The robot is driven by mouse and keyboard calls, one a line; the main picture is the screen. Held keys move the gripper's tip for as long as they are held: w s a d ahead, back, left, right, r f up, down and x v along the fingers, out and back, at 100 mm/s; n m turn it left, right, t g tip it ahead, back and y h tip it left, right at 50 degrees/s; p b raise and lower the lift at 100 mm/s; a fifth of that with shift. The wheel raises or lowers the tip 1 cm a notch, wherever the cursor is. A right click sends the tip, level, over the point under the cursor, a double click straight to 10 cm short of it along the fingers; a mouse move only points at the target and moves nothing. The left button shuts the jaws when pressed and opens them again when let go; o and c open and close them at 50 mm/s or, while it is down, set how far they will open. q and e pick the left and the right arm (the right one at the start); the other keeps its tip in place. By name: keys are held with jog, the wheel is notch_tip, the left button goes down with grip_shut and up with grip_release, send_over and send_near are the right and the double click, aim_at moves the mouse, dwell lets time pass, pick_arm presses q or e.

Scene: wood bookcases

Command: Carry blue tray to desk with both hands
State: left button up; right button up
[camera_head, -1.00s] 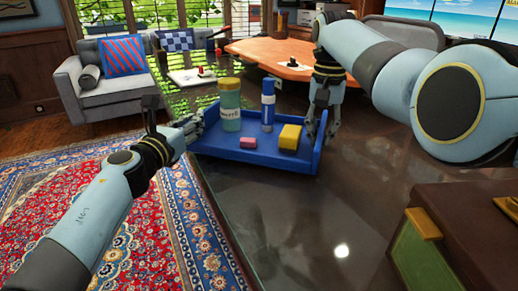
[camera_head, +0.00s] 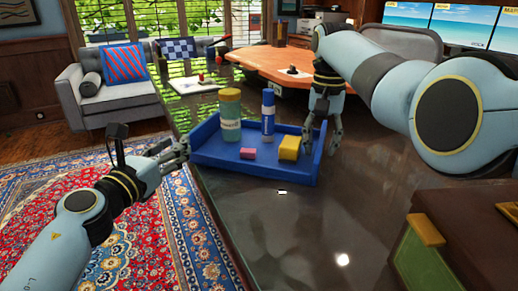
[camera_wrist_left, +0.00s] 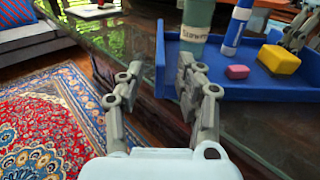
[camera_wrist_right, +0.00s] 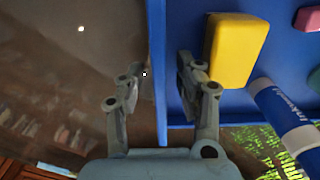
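The blue tray (camera_head: 262,172) sits on a dark glossy surface. I cannot tell if any finger touches.
An orange-topped wooden desk (camera_head: 262,64) stands beyond the tray, with a grey chair (camera_head: 402,40) to its right. A grey sofa (camera_head: 115,98) is at the far left. A red patterned rug (camera_head: 150,235) lies at left. Brown and green furniture (camera_head: 465,235) is at lower right.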

jog(key=shift+r, duration=0.25)
pick_arm(q)
jog(key=v, duration=0.4)
pick_arm(e)
notch_tip(320, 180, up, 12)
jog(key=shift+f, duration=0.25)
jog(key=shift+f, duration=0.1)
